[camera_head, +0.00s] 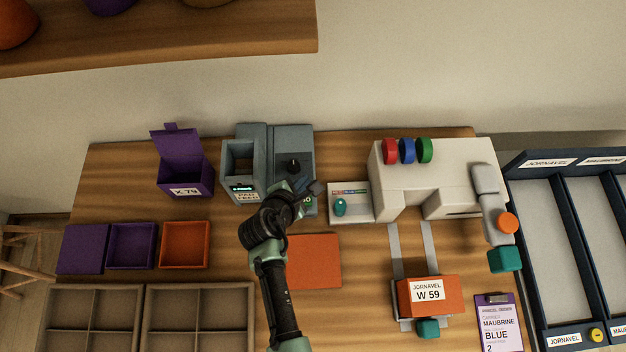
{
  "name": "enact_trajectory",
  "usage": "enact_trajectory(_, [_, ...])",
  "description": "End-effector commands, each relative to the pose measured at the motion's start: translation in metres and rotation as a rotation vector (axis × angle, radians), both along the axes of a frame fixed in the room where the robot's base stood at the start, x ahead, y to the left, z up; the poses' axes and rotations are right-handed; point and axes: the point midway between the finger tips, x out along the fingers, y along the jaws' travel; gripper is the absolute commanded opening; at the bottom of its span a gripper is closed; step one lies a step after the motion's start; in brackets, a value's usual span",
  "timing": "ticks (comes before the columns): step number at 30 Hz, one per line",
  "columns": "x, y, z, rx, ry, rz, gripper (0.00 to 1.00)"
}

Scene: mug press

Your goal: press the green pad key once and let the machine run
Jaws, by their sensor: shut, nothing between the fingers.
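A blue-grey machine (293,140) stands at the back of the table, left of centre. It has an open bay on its left, a black knob (293,166) on its right half, and a small lit green display (242,188) above a white label. My arm reaches up from the front, and my gripper (315,188) is shut and empty over the machine's front right corner. A small green patch with light marking (308,199) shows just beside the gripper; it looks like the green key, partly hidden. I cannot tell whether the gripper touches it.
A white pad with a teal piece (340,207) lies just right. A white press (400,170) with coloured knobs stands beyond it, an orange box (428,296) before it. Purple boxes (131,245) are left.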

Motion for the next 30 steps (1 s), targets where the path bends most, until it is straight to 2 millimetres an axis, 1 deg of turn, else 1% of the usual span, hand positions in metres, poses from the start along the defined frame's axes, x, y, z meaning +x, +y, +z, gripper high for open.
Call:
enact_trajectory(9, [0.000, 0.000, 0.000, 0.001, -0.001, -0.001, 0.00])
enact_trajectory(14, [0.000, 0.000, -0.005, 0.002, -0.001, -0.002, 0.00])
enact_trajectory(20, [0.000, 0.000, -0.024, 0.002, -0.001, -0.002, 0.00])
enact_trajectory(30, [0.000, 0.000, -0.070, 0.003, -0.001, -0.003, 0.00])
